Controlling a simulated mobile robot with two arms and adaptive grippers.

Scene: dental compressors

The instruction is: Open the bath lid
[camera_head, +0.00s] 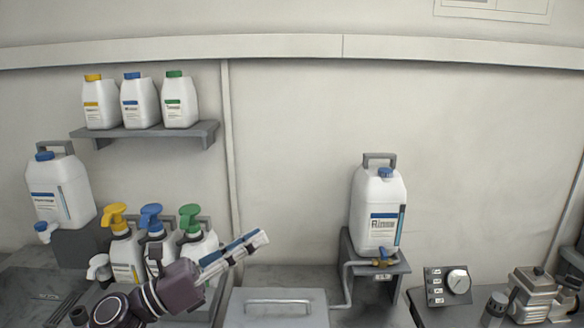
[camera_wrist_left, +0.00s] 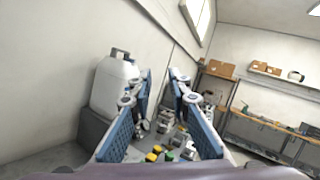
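The bath lid (camera_head: 278,310) is a flat grey cover with a bar handle (camera_head: 278,302) near the bottom middle of the head view. It looks shut, and its front part is cut off by the frame's lower edge. My left gripper (camera_head: 258,241) is above and a little left of the lid, apart from the handle, pointing up and to the right. In the left wrist view, its two blue-padded fingers (camera_wrist_left: 161,78) are spread with nothing between them. I cannot make out the lid in that view. My right gripper is in neither view.
A large white jug (camera_head: 376,215) stands on a grey stand right of the lid, with a brass tap below it. Pump bottles (camera_head: 155,245) stand close behind my left arm. A gauge panel (camera_head: 447,284) and a metal compressor (camera_head: 535,294) are at the right.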

